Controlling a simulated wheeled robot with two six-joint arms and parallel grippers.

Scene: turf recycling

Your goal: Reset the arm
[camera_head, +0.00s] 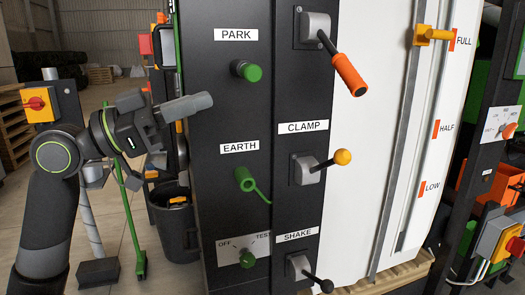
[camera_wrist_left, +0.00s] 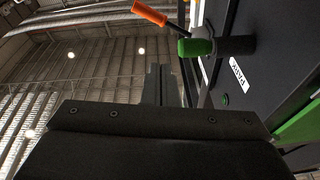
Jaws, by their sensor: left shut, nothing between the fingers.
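My left gripper (camera_head: 188,107) shows in the head view at the left of the dark control panel (camera_head: 225,85). Its arm comes in from the lower left and bends over at the wrist. The fingers point right, toward the panel, below and left of the green PARK knob (camera_head: 247,71), and look apart from it. The gripper is shut and empty. In the left wrist view, the fingers (camera_wrist_left: 160,85) stand up in the middle, and the green knob (camera_wrist_left: 195,47) is above and right of them. My right gripper is not in view.
A black bin (camera_head: 174,222) and a green pole (camera_head: 131,205) stand left of the panel.

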